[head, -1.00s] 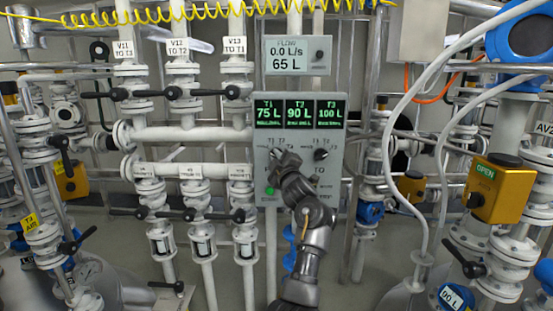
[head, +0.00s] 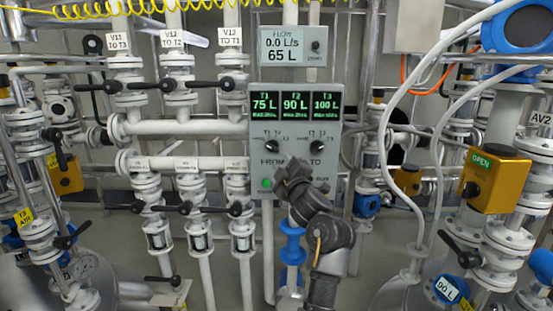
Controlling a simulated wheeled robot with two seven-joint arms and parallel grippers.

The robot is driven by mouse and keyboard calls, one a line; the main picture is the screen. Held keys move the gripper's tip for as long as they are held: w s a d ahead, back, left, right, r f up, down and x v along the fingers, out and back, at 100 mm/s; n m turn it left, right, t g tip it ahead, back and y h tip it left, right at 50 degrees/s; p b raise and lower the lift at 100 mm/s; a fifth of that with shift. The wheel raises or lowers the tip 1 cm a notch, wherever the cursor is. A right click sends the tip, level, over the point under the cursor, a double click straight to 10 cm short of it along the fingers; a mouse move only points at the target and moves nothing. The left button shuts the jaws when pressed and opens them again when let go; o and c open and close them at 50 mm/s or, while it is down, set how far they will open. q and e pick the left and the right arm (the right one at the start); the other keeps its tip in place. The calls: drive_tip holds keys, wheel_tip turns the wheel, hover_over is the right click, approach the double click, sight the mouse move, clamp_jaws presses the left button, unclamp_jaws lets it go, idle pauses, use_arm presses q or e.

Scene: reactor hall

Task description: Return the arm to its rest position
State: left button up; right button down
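My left arm rises from the bottom centre of the head view. Its dark grey gripper (head: 289,174) is in front of the lower part of the grey control panel (head: 295,180). The fingers point up and away from me, and I cannot tell whether they are open or shut. The gripper is below the two black selector knobs, the FROM knob (head: 271,146) and the TO knob (head: 317,146), and both show clear of it. I see nothing held. My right gripper is not in view.
The panel screen (head: 295,106) reads 75 L, 90 L and 100 L; the flow meter (head: 293,46) above reads 0.0 L/s and 65 L. White valve pipes (head: 193,128) crowd the left. A yellow actuator (head: 495,180) marked OPEN and pale hoses (head: 383,150) are at the right.

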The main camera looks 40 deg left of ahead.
use_arm(q)
drive_tip(key=shift+v, duration=1)
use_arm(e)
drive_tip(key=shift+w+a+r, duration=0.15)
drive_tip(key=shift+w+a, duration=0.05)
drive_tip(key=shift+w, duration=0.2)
